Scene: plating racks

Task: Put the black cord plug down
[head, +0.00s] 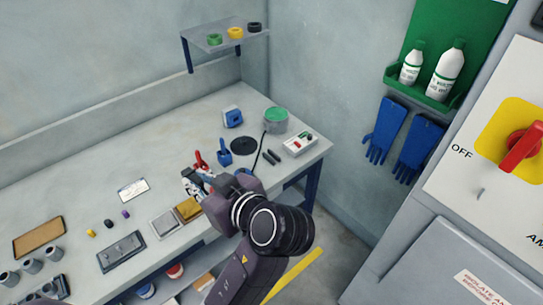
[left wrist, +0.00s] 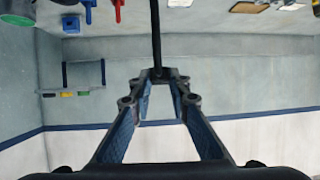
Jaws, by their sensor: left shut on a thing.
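My left gripper (head: 194,181) is over the bench's front part, with my wrist in front of much of it. In the left wrist view its two fingers (left wrist: 158,77) close together at their tips on the black cord plug. The black cord (left wrist: 156,32) runs away from the fingertips to the picture's top edge. In the head view a thin black cord (head: 260,150) shows beside the round black mat. The plug itself is hidden there by the gripper and wrist. My right gripper is not in view.
The grey bench (head: 75,190) has free room at its back left. Near the gripper are a red-handled tool (head: 200,160), a blue tool (head: 224,157), a white label card (head: 133,189) and a tan block (head: 188,209). A green-topped tin (head: 275,120) stands at the back right.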

